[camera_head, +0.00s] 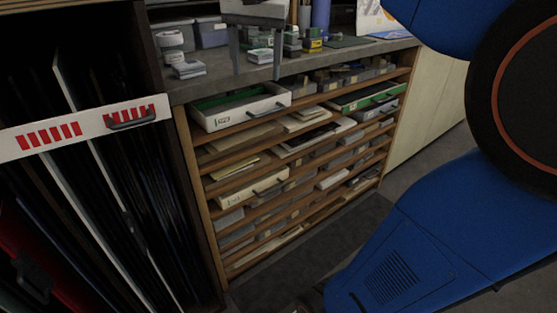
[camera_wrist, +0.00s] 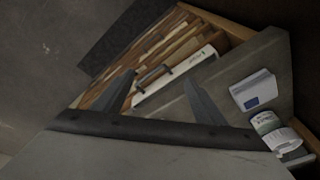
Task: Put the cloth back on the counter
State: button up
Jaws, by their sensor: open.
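The counter (camera_head: 215,82) is a grey top over wooden shelves, and its front edge also shows in the wrist view (camera_wrist: 235,70). I cannot make out a cloth in either view. My gripper (camera_head: 257,76) is open, with its two fingers pointing down by the counter's front edge, above the white drawer. In the wrist view the gripper (camera_wrist: 158,78) has nothing between its fingers.
A white drawer (camera_head: 240,112) with a dark handle sticks out below the counter. Small boxes (camera_head: 188,69) and a white container (camera_head: 171,40) stand on the counter's left end. A rack of upright panels (camera_head: 75,180) is at the left. Dark floor lies in front.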

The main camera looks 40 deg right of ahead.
jog(key=s+a+f+n, duration=0.2)
jog(key=s+f+n, duration=0.1)
jog(key=s+f, duration=0.3)
jog(key=s+a+f+n+t, duration=0.1)
jog(key=s+f, duration=0.4)
jog(key=f, duration=0.6)
jog(key=s+a+f+n+t+y, duration=0.1)
jog(key=s+a+f+n, duration=0.2)
jog(key=f, duration=0.6)
jog(key=s+n, duration=0.2)
jog(key=s, duration=0.1)
jog(key=shift+s+f, duration=0.2)
jog(key=shift+s, duration=0.15)
